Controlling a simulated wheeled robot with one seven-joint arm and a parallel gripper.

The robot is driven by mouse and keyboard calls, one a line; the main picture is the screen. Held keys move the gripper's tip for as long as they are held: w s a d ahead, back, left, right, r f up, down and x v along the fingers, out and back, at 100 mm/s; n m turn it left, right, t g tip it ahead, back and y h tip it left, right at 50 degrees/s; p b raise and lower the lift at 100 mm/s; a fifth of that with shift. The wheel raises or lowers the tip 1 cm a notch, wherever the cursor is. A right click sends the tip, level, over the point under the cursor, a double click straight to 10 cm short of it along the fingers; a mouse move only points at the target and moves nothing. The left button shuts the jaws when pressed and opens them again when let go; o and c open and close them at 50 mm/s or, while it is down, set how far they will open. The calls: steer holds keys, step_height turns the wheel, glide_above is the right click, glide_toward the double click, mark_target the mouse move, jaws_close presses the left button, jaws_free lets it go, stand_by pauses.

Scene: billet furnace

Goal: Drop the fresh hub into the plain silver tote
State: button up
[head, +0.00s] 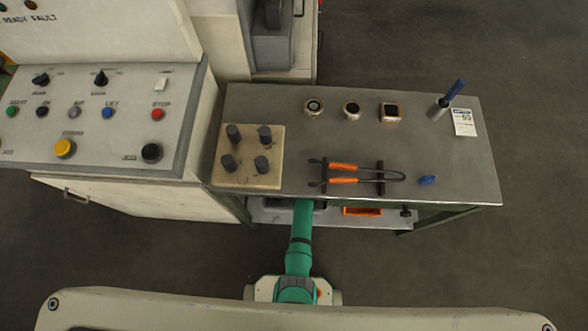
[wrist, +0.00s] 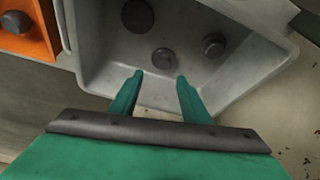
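The plain silver tote (wrist: 112,68) fills much of the wrist view. Three dark round pieces lie inside it: one at the back left (wrist: 137,15), one in the middle (wrist: 163,58) and one to the right (wrist: 214,45). I cannot tell which of them is the fresh hub. My gripper (wrist: 160,78) is open with nothing between its green fingers. The fingertips are over the near part of the tote, just short of the middle piece. In the head view my gripper is hidden under the bench top.
An orange bin (wrist: 28,42) with a dark round piece stands left of the tote; its edge shows on the lower shelf (head: 362,211). The bench top (head: 440,165) above carries a pale block with several dark pegs (head: 221,175), tongs (head: 343,167) and three small parts.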

steer(key=o, duration=0.3)
steer(key=a+v, duration=0.1)
steer(key=v, duration=0.9)
steer(key=shift+d+r, duration=0.4)
steer(key=shift+d, duration=0.1)
steer(key=shift+s, duration=0.1)
steer(key=shift+s, duration=0.15)
